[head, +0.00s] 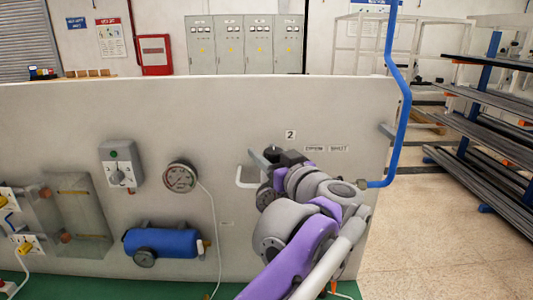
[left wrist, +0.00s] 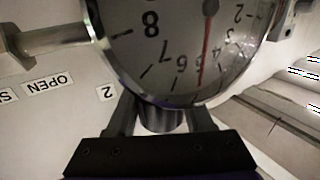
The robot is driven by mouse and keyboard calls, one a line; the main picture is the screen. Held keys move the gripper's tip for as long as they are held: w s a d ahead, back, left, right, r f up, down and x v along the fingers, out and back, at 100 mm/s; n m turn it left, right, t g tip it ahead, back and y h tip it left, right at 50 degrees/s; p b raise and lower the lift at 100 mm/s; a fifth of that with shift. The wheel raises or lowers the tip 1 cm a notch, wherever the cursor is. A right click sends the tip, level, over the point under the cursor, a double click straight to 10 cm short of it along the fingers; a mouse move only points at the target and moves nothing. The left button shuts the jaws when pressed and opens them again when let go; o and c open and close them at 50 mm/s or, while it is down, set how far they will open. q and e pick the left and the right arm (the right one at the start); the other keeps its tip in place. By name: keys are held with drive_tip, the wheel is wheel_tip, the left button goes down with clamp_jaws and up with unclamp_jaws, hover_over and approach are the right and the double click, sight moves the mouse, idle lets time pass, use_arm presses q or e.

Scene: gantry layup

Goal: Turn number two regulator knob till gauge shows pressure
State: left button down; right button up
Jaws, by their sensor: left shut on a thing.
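The number 2 label (head: 290,134) is on the grey panel above my left arm and shows upside down in the left wrist view (left wrist: 106,93). My left gripper (head: 274,155) is at the panel just below that label. In the left wrist view its two fingers (left wrist: 161,118) are shut on a dark round knob (left wrist: 160,119), one on each side. A round gauge (left wrist: 190,40) fills the top of that view, upside down and cut off. Its red needle lies near 5, between the 6 and the 4. My arm hides most of the regulator in the head view. My right gripper is not seen.
OPEN and SHUT labels (head: 325,148) are right of the number 2. A blue pipe (head: 403,110) runs down the panel's right edge. Another gauge (head: 180,177), a switch box (head: 122,166) and a blue cylinder (head: 165,243) are to the left. Racks (head: 480,130) stand at right.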

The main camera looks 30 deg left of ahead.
use_arm(q)
drive_tip(key=shift+m+t, duration=0.3)
drive_tip(key=shift+t, duration=0.1)
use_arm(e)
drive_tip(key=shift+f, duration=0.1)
use_arm(q)
drive_tip(key=m+t+h, duration=0.3)
drive_tip(key=shift+w+d+t+h+b, duration=0.2)
drive_tip(key=shift+w+t+h+b, duration=0.1)
drive_tip(key=shift+t+h+b, duration=0.1)
drive_tip(key=shift+w+d+m+t+h, duration=0.2)
drive_tip(key=shift+m+t+h, duration=0.3)
drive_tip(key=shift+m+h, duration=0.25)
drive_tip(key=shift+w+d+m+t+h, duration=0.15)
drive_tip(key=shift+m+t+h, duration=0.4)
drive_tip(key=shift+h, duration=0.3)
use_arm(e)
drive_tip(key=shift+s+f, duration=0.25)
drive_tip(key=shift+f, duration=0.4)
use_arm(q)
drive_tip(key=shift+s, duration=0.1)
drive_tip(key=shift+c, duration=1.4)
unclamp_jaws()
drive_tip(key=shift+d, duration=0.1)
